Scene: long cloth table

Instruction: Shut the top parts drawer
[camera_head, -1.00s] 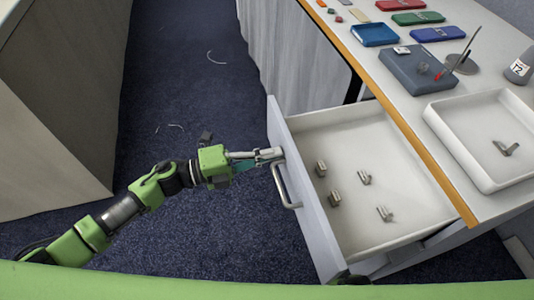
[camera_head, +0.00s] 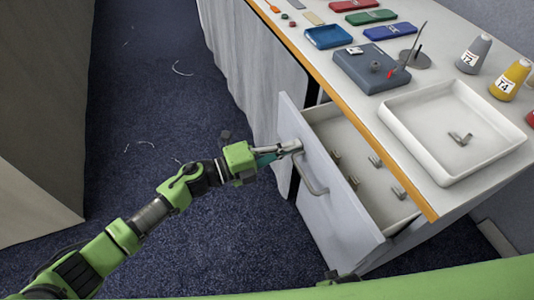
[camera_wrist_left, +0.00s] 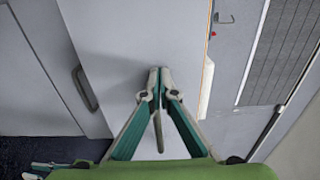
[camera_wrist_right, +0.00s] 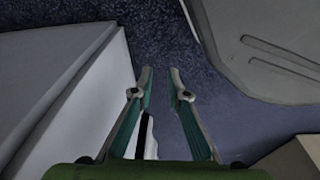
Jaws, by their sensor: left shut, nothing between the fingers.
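The parts drawer, with a pale grey front (camera_head: 335,220), stands partly open under the table top. Several small metal parts (camera_head: 377,161) lie on its white floor. My right gripper (camera_wrist_right: 161,74) is open and empty in the right wrist view.
On the table top are a white tray (camera_head: 397,124) with a metal part, a grey block (camera_head: 366,72), a blue tray (camera_head: 329,37), coloured cases and labelled bottles (camera_head: 473,54).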

